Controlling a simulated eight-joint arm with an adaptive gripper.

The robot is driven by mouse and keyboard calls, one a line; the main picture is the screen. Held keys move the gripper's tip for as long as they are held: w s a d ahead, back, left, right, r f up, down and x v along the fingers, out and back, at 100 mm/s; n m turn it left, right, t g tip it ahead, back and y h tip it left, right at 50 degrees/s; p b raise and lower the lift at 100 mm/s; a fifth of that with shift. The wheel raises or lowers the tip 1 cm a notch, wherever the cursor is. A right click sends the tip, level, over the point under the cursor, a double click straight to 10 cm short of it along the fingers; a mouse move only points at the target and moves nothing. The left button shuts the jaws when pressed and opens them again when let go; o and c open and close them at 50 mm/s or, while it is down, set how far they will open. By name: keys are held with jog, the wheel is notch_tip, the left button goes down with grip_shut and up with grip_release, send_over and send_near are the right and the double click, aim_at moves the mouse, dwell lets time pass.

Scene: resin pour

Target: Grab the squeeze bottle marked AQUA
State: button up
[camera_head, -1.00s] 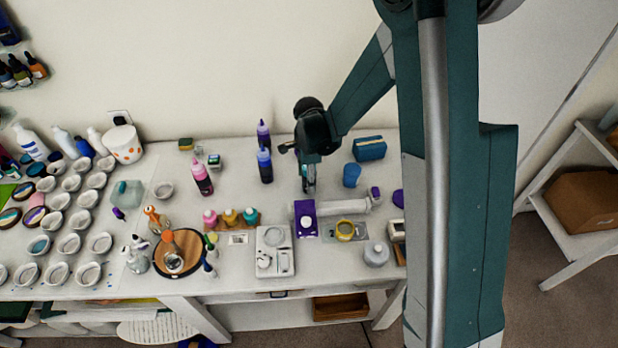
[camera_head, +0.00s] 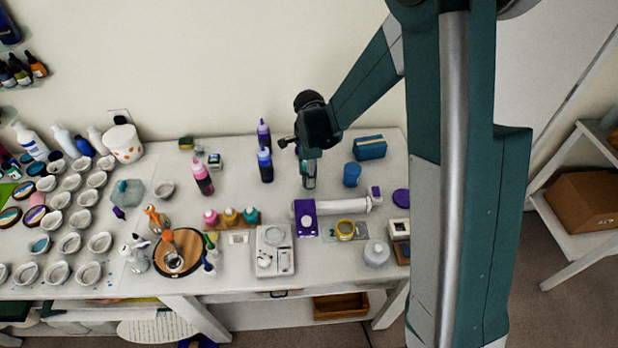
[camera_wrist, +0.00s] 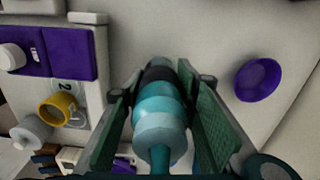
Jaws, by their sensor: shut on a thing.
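A teal squeeze bottle (camera_wrist: 160,115) with a dark band lies between the two green finger pads in the wrist view. My gripper (camera_wrist: 165,105) is shut on it. In the head view my gripper (camera_head: 309,170) is near the back of the table, with the bottle mostly hidden by the fingers. The marking on the bottle cannot be read. Whether the bottle touches the table cannot be told.
A dark blue-capped bottle (camera_head: 265,165) and a purple one (camera_head: 263,134) stand left of my gripper. A blue cup (camera_head: 351,175) and a teal box (camera_head: 369,148) are close on the right.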

jog(key=shift+r, duration=4)
